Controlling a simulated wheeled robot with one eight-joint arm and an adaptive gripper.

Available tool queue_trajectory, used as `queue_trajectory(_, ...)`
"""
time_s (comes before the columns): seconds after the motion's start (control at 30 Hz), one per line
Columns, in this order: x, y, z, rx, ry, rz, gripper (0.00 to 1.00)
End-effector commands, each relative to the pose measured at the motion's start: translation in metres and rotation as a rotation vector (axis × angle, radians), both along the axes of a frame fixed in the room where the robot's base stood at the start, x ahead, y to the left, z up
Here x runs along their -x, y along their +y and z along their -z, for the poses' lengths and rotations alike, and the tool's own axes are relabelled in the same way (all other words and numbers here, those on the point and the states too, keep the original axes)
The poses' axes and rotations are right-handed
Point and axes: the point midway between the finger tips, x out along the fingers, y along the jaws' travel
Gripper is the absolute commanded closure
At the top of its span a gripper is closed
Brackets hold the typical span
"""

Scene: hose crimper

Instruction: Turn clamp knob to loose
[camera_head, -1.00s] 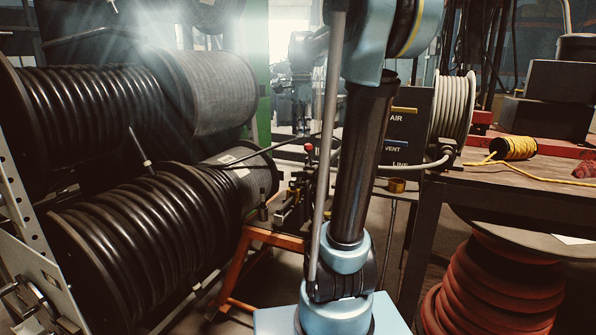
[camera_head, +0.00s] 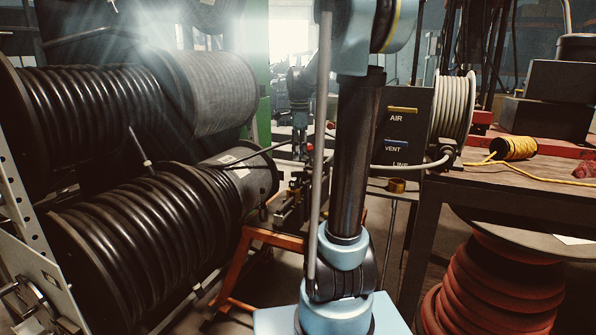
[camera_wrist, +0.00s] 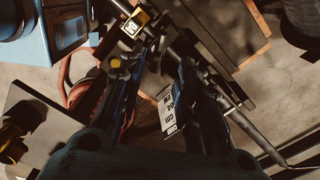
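The bench device with the clamp (camera_head: 292,205) sits on an orange stand at the middle of the head view, partly hidden by my arm. I cannot make out the clamp knob for certain. My gripper (camera_head: 300,145) hangs pointing down above the device, small and dark in that view. In the wrist view the two dark fingers of my gripper (camera_wrist: 158,68) are spread apart, with nothing held between them.
Large black hose reels (camera_head: 150,235) fill the left. An orange stand leg (camera_head: 238,280) reaches the floor. On the right are a dark panel marked AIR and VENT (camera_head: 402,130), a workbench (camera_head: 540,180) and a red hose reel (camera_head: 500,285). Bare floor shows in the wrist view.

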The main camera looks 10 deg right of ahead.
Motion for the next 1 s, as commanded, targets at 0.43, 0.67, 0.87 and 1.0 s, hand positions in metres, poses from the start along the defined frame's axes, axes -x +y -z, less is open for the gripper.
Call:
queue_trajectory(0.43,0.0,0.0,0.059,0.0,0.0,0.0,0.68)
queue_trajectory(0.67,0.0,0.0,0.066,0.0,0.0,0.0,0.68)
queue_trajectory(0.87,0.0,0.0,0.066,0.0,0.0,0.0,0.68)
queue_trajectory(1.0,0.0,0.0,0.066,0.0,0.0,0.0,0.98)
